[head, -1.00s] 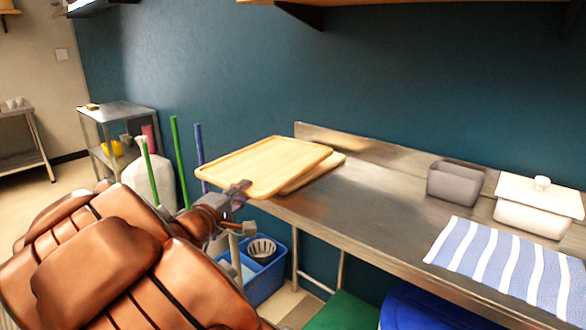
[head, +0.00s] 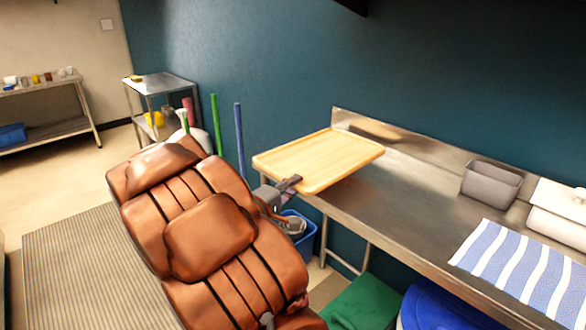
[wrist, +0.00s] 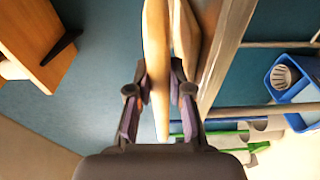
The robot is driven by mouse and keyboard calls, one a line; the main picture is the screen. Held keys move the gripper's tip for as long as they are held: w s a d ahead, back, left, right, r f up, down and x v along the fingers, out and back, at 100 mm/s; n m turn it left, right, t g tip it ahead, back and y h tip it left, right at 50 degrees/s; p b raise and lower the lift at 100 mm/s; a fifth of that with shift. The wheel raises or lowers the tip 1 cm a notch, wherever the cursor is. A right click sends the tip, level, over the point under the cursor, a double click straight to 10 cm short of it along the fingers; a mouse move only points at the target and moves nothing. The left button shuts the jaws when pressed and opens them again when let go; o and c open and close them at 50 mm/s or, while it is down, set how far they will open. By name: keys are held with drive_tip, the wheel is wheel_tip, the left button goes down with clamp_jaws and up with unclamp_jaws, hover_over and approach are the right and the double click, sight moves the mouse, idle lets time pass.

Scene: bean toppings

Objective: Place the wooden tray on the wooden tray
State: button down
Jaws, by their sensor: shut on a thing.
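A light wooden tray (head: 325,160) with a raised rim is held over the far left end of the steel counter in the head view. My gripper (head: 290,187) is shut on its near left edge. In the wrist view the held tray (wrist: 156,55) stands edge-on between the fingers of my gripper (wrist: 159,88). A second wooden tray (wrist: 187,40) lies on the counter beside it in the wrist view, close to the held one. The held tray hides this second tray in the head view. I cannot tell whether the two trays touch.
The steel counter (head: 400,205) is clear right of the trays. A grey bin (head: 490,184), a white lidded container (head: 562,210) and a striped cloth (head: 525,268) are further right. The wall stands behind. A blue tub (head: 302,238) sits below the counter's left end.

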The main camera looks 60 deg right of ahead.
sight(292, 166)
drive_tip(key=shift+w+d+r+p, duration=0.1)
drive_tip(key=shift+w+d+p, duration=0.15)
drive_tip(key=shift+d+p, duration=0.25)
drive_tip(key=w+d, duration=0.2)
drive_tip(key=d, duration=0.1)
drive_tip(key=w+d+f, duration=0.1)
drive_tip(key=w+d, duration=0.1)
drive_tip(key=d, duration=0.1)
drive_tip(key=w+d, duration=0.2)
drive_tip(key=d, duration=0.1)
drive_tip(key=shift+f, duration=1.9)
drive_tip(key=c, duration=1.3)
unclamp_jaws()
drive_tip(key=shift+c, duration=0.2)
drive_tip(key=w+a, duration=0.1)
drive_tip(key=a, duration=1.1)
drive_tip(key=shift+w, duration=0.2)
